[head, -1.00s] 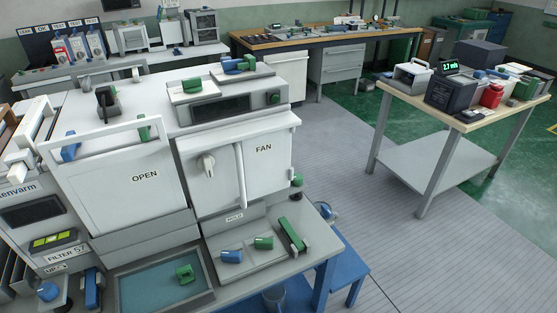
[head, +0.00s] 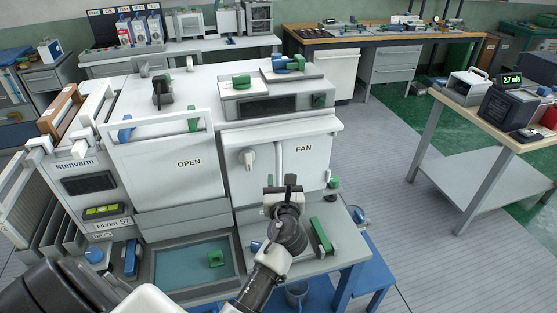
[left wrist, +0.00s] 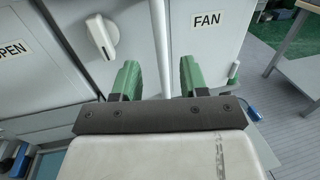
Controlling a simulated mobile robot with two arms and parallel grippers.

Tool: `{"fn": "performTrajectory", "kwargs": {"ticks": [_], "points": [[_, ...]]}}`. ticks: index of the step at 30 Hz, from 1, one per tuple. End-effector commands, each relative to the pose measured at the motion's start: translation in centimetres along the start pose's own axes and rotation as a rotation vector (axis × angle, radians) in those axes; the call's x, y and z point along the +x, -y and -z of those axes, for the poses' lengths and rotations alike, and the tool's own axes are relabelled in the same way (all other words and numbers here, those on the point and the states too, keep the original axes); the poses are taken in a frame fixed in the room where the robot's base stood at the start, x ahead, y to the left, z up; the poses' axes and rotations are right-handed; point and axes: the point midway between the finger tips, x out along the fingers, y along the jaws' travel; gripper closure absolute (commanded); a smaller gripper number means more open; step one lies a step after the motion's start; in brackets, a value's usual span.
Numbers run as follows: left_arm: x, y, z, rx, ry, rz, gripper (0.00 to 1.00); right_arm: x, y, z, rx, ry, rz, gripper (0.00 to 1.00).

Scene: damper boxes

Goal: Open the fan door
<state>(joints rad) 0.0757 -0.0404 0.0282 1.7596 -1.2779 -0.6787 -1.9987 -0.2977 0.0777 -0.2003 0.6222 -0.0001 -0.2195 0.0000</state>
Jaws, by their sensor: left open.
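The fan door (head: 305,163) is a white panel marked FAN on the right front of the machine, and it looks shut. A vertical white bar handle (head: 279,162) runs along its left side. A white knob (head: 248,158) sits left of the bar. My left gripper (head: 284,188) is in front of the lower part of the door. In the left wrist view its green fingers (left wrist: 160,80) are open, with the bar (left wrist: 160,45) showing between them beyond the tips. I cannot tell whether they touch it. My right gripper is not in view.
The panel marked OPEN (head: 170,165) is left of the fan door. Below are a blue-bottomed tray (head: 190,268) with a green part and a shelf with a long green block (head: 321,236). A side table (head: 470,125) stands right, with clear floor between.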

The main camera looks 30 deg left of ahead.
Motion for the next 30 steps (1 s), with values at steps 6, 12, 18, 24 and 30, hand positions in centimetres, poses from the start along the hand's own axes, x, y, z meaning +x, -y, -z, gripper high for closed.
{"fn": "performTrajectory", "kwargs": {"ticks": [6,12,18,24,30], "points": [[4.4,0.0,-0.2,-0.001,0.0,0.0,0.56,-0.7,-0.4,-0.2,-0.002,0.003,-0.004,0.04],[7.4,0.0,0.0,-0.002,-0.001,0.001,0.56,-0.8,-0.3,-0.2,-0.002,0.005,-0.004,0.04],[8.6,0.0,0.1,-0.003,-0.001,0.001,0.56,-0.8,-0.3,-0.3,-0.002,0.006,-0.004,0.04],[8.7,0.0,0.1,-0.003,-0.002,0.002,0.56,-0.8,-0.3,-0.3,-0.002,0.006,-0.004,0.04],[8.7,0.0,0.1,-0.003,-0.002,0.002,0.78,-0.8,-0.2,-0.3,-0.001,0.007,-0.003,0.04]]}}
